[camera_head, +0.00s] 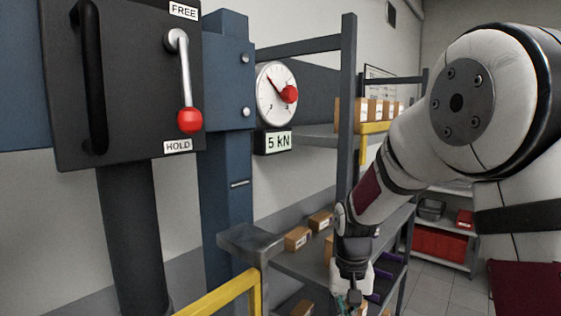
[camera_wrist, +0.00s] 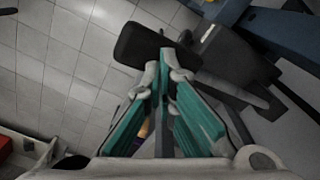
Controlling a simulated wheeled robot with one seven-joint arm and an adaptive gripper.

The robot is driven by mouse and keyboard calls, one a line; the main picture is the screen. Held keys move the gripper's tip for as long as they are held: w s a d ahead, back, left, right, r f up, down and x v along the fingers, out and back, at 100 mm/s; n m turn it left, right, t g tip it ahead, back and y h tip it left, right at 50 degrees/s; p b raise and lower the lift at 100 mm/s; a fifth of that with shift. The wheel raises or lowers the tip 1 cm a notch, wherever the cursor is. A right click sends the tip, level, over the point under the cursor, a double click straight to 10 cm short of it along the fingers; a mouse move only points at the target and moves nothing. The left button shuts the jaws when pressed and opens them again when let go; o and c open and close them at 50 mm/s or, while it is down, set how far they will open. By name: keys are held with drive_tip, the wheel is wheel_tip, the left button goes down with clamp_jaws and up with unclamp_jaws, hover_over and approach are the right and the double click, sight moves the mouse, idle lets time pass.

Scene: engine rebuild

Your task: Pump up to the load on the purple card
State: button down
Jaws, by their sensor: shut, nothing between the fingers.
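A round white gauge (camera_head: 268,88) hangs on the blue press column, a red knob in front of its right side. Its dark needle points to the upper left. A "5 kN" plate (camera_head: 278,142) sits below it. A silver lever with a red ball (camera_head: 190,120) hangs down to HOLD, with FREE above. My gripper (camera_head: 352,302) is low in the head view, partly cut off. In the wrist view my gripper (camera_wrist: 168,58) has its teal fingers closed together and empty, tips at a black block-like handle (camera_wrist: 138,45); whether they touch is unclear. I see no purple card.
Shelves with boxes (camera_head: 298,238) are behind my arm, with red bins (camera_head: 438,246) farther right. Tiled floor (camera_wrist: 65,65) is clear at left in the wrist view.

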drive_tip(key=shift+f, duration=1.4)
drive_tip(key=shift+f, duration=1.05)
idle(0.6)
drive_tip(key=shift+f, duration=1)
drive_tip(key=shift+f+b, duration=0.1)
drive_tip(key=shift+b, duration=0.2)
idle(0.3)
drive_tip(key=shift+f, duration=1.1)
idle(0.5)
